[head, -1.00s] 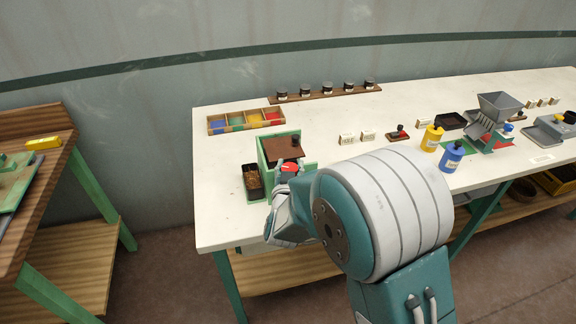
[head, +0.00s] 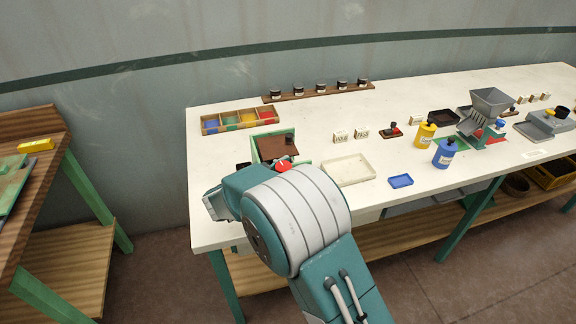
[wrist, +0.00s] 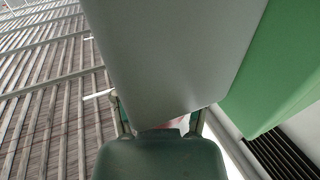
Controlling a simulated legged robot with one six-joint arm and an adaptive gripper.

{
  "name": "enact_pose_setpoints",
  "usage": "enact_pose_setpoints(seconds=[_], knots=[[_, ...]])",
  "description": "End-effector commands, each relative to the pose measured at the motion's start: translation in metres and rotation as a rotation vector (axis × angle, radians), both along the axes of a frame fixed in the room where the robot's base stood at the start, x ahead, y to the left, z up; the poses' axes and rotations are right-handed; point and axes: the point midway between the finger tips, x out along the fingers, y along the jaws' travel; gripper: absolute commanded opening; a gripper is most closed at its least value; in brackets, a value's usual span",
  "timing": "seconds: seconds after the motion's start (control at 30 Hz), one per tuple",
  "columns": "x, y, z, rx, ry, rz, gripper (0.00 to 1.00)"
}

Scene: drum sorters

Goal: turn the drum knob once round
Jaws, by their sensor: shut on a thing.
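The drum sorter (head: 277,146), with a brown top and green side panels, stands at the near left of the white bench. A red part (head: 283,165), seemingly the drum knob, shows at its front just above my arm. My arm hides the sorter's lower front and my gripper in the head view. The gripper is shut on the knob. A green panel (wrist: 275,65) rises close on the right.
A cream tray (head: 348,170) and a small blue dish (head: 401,181) lie right of the sorter. A compartment box (head: 238,121) sits behind. The bench's front edge runs below my arm.

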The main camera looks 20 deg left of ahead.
Motion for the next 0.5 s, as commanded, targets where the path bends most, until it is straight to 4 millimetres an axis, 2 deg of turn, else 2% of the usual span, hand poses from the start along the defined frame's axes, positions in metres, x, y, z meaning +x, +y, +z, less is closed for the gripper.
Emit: enact_pose_setpoints(seconds=[0.5], knots=[[-0.0003,0.0011,0.0024,0.003,-0.006,-0.105,0.09]])
